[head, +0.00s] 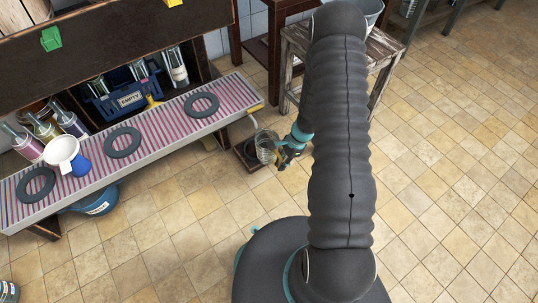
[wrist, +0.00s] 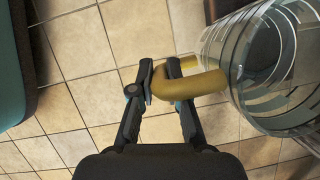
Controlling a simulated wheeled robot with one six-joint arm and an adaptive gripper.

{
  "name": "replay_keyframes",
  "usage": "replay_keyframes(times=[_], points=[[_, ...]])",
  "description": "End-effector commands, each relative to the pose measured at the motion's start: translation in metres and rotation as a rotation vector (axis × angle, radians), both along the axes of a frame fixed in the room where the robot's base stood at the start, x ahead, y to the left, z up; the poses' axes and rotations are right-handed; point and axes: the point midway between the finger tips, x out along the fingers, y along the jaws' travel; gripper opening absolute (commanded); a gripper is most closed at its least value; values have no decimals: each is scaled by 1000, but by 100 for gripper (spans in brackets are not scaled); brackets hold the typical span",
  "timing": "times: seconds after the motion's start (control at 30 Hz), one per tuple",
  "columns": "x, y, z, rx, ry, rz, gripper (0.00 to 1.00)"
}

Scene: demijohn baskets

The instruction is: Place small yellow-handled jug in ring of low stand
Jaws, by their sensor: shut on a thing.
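The small glass jug (head: 266,147) is clear and ribbed, with a yellow handle (wrist: 195,84). My gripper (head: 289,152) is shut on that handle, with the jug to its left in the head view. In the wrist view the jug's glass body (wrist: 262,68) lies at the right, and my gripper's fingers (wrist: 163,82) close around the handle. The low stand (head: 248,159) is dark brown and sits on the floor by the bench end. The jug overlaps it in the head view, so I cannot tell the gap between them. Its ring is not clearly visible.
A bench with a striped cloth (head: 163,118) bears several dark grey rings (head: 201,105) and a white-and-blue funnel (head: 66,155). A pale curved pipe (head: 253,121) hangs at its right end. A worn wooden stool (head: 297,42) stands behind. The tiled floor at right is clear.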

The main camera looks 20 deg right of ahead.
Motion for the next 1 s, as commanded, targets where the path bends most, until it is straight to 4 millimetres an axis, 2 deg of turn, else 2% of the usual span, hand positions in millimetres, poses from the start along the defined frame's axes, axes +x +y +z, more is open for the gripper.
replay_keyframes(times=[0.03,0.1,0.2,0.3,0.53,0.73,0.83,1.0], points=[[0,0,-14,1,2,-1,0],[0,0,-29,0,2,0,0],[21,7,-23,0,-6,6,0],[35,11,-23,0,-5,3,0],[50,16,-23,0,-2,2,0],[79,26,-23,-1,-3,3,0],[76,25,-34,1,1,0,0],[77,25,-35,0,-2,1,0]])
